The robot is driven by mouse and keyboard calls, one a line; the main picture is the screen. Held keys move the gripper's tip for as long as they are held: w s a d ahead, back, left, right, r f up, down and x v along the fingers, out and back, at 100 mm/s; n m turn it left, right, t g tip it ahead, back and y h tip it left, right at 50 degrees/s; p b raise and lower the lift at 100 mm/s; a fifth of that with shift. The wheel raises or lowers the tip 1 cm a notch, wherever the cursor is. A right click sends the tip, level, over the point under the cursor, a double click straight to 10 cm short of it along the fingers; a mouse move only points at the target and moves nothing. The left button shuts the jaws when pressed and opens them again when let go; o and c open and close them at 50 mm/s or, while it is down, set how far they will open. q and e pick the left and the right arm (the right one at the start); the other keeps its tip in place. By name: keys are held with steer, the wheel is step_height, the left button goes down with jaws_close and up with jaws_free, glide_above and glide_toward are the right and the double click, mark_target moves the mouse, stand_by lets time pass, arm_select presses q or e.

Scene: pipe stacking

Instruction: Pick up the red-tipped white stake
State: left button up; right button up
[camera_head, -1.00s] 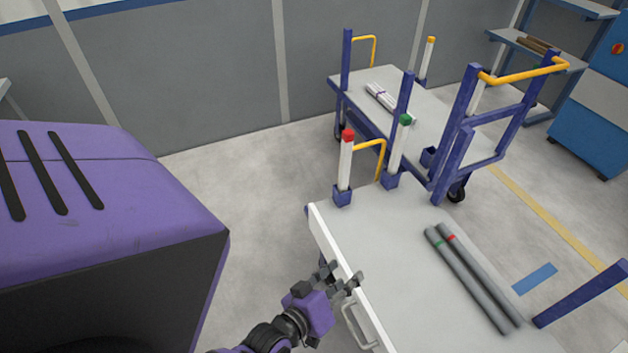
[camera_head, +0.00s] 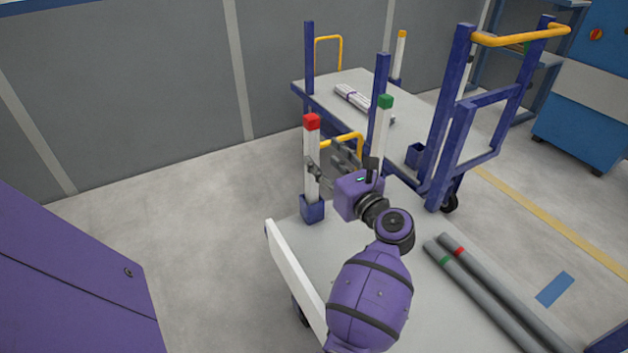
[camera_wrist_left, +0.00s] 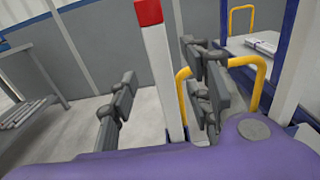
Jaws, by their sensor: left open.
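The red-tipped white stake (camera_head: 311,176) stands upright in a blue socket (camera_head: 313,209) at the near cart's far left corner. My left gripper (camera_head: 330,164) is open beside it, at about its mid-height, coming from the right. In the left wrist view the stake (camera_wrist_left: 159,60) shows between the two spread fingers (camera_wrist_left: 165,98), with gaps on both sides. I cannot tell how deep it sits between them. In the head view a finger covers part of the stake. My right gripper is not in view.
A green-tipped white stake (camera_head: 383,123) stands just right of my gripper. A yellow handle (camera_head: 346,138) is close behind. Grey pipes (camera_head: 490,290) lie on the near cart (camera_head: 428,334). A second cart (camera_head: 355,83) holds white pipes (camera_head: 352,97).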

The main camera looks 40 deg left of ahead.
mark_target(315, 150)
arm_select(q)
steer(key=x, duration=0.7)
steer(key=shift+f+b, duration=0.2)
steer(key=shift+b, duration=0.2)
jaws_close()
